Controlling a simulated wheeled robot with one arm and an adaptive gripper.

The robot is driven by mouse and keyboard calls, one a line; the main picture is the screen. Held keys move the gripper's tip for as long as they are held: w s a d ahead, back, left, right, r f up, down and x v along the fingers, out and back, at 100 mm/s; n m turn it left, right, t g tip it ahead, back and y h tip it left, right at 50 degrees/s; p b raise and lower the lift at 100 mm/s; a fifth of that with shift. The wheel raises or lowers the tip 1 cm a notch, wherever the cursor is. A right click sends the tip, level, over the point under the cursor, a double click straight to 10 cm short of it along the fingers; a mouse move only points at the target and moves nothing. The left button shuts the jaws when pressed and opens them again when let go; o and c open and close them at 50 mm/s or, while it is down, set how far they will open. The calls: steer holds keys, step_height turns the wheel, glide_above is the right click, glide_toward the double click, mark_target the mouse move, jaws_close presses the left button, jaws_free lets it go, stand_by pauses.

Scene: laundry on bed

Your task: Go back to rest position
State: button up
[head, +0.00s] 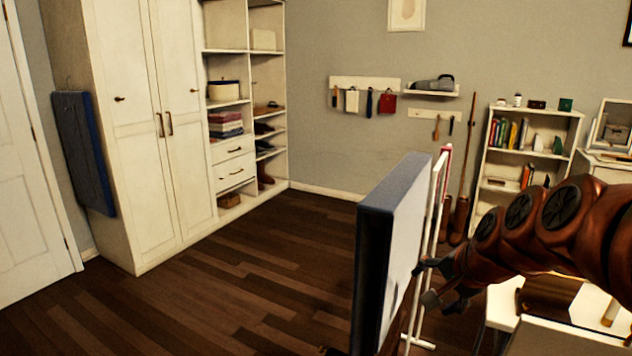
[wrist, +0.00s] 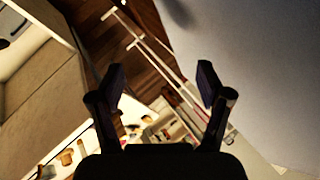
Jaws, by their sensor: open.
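My arm reaches in from the right of the head view. My gripper (head: 432,284) is close to the pale face of an upright blue-edged panel (head: 398,240); whether it touches the panel I cannot tell. In the wrist view my gripper (wrist: 163,82) has its two dark fingers spread apart, with nothing between them. Thin white rails (head: 437,205) stand just behind the panel, and white rails (wrist: 165,70) also cross beyond the fingers in the wrist view.
A white wardrobe (head: 150,130) with open shelves stands at the left. A blue board (head: 82,150) hangs on its side. A bookcase (head: 525,150) stands at the back right. A light-topped piece of furniture (head: 560,338) is below my arm. The dark wooden floor (head: 240,290) is clear left of the panel.

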steer(key=s+a+f+n+g+h+p, duration=0.1)
steer(key=s+n+g+p, duration=0.3)
steer(key=s, duration=1.1)
steer(key=s+a+f+n+g+h+p, duration=0.1)
steer(key=s+a+n+g+p, duration=0.2)
steer(key=s, duration=1.2)
steer(key=n+g+p, duration=0.1)
steer(key=n, duration=0.2)
steer(key=shift+a+f+n+g, duration=0.3)
steer(key=shift+a+g, duration=0.05)
steer(key=shift+g, duration=0.05)
steer(key=shift+s+f, duration=0.1)
steer(key=shift+s, duration=0.05)
steer(key=shift+c, duration=0.2)
